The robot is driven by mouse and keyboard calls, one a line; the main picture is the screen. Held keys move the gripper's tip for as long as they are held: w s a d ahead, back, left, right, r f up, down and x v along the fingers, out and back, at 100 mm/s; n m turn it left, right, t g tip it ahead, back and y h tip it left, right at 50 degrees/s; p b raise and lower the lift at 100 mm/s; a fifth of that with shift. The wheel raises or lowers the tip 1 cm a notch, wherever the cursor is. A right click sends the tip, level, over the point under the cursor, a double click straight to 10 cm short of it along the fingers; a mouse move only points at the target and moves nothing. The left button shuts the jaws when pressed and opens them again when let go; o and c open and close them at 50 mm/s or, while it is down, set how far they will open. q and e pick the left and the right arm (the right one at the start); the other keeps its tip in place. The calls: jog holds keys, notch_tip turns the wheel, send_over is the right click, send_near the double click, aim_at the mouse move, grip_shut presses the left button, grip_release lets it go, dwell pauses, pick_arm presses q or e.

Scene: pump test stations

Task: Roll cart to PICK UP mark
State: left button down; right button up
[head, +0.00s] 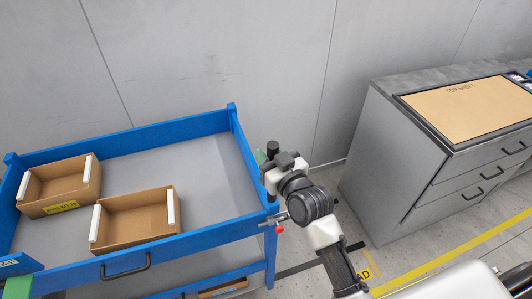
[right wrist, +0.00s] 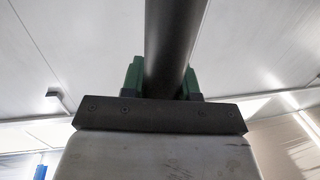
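The blue cart (head: 185,133) stands at the left in the head view, with a grey top and a lower shelf. My right gripper (head: 268,162) is at the cart's right end. In the right wrist view a dark round bar (right wrist: 172,45) runs between its green fingers (right wrist: 162,80), which look closed on it. The bar looks like the cart's handle; its ends are hidden. No mark reading PICK UP shows; a yellow floor marking (head: 366,274) is partly hidden by my right arm, and only "AD" reads.
Two open cardboard boxes, one at the left (head: 45,207) and one nearer (head: 135,240), sit on the cart top. A grey drawer cabinet (head: 385,185) stands at the right. A grey wall (head: 220,55) is close behind the cart. A yellow floor line (head: 455,253) runs before the cabinet.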

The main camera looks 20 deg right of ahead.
jog(key=o, duration=0.4)
jog(key=shift+b+v, duration=1.45)
jog(key=shift+v, duration=3.95)
